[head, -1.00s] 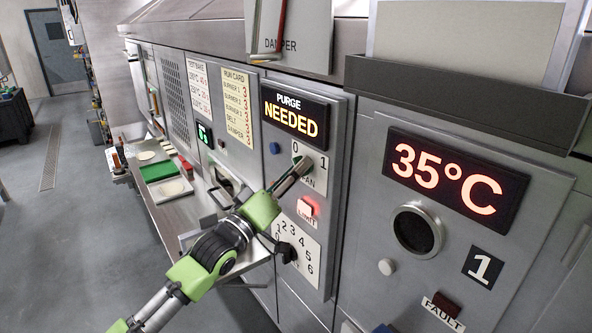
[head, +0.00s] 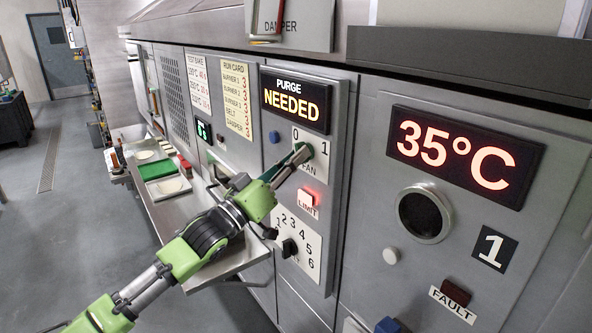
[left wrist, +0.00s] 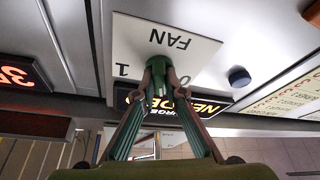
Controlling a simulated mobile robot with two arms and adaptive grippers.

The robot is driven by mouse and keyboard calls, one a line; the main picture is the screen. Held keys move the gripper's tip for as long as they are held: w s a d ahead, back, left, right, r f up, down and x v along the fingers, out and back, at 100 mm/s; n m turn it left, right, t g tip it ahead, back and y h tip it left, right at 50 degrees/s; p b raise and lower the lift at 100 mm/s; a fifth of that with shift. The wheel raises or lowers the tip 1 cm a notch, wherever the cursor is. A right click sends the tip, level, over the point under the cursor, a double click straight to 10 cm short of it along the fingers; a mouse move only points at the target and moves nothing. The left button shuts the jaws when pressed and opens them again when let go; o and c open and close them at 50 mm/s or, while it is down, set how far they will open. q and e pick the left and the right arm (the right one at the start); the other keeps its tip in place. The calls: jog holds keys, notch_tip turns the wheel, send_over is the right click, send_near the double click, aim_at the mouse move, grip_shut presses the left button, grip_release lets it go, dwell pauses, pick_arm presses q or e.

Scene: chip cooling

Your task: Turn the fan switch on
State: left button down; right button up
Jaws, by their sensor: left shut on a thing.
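The fan switch is a green lever (left wrist: 157,77) on a white plate (head: 319,168) marked 0, 1 and FAN. The plate also shows upside down in the left wrist view (left wrist: 135,45), with 1 at the left and 0 at the right. My left gripper (head: 301,154) is at the plate. In the left wrist view my left gripper (left wrist: 158,72) has its two fingertips closed on the lever from both sides. The fingers partly hide the lever, and I cannot tell for sure which mark it points to. My right gripper is not in view.
A display (head: 296,100) above the switch reads PURGE NEEDED. A lit LIMIT button (head: 307,198) and a numbered dial (head: 289,247) sit below. A blue button (head: 274,137) is to the left. A 35°C display (head: 463,157) is on the right panel. A metal shelf (head: 178,209) juts out at left.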

pick_arm(q)
jog(key=shift+w+a+m+g+h+b, duration=0.1)
jog(key=shift+m+g+h+b, duration=0.9)
jog(key=shift+m, duration=1.9)
jog(key=shift+w+m+g+h+b, duration=0.1)
jog(key=shift+m+g+h+b, duration=0.2)
jog(key=shift+m+g, duration=1.95)
jog(key=shift+a+m+g+h+b, duration=0.1)
jog(key=shift+m+g+h+b, duration=0.55)
jog(key=shift+m, duration=2.9)
jog(key=c, duration=2.1)
grip_release()
jog(key=shift+d, duration=0.1)
jog(key=v, duration=1.2)
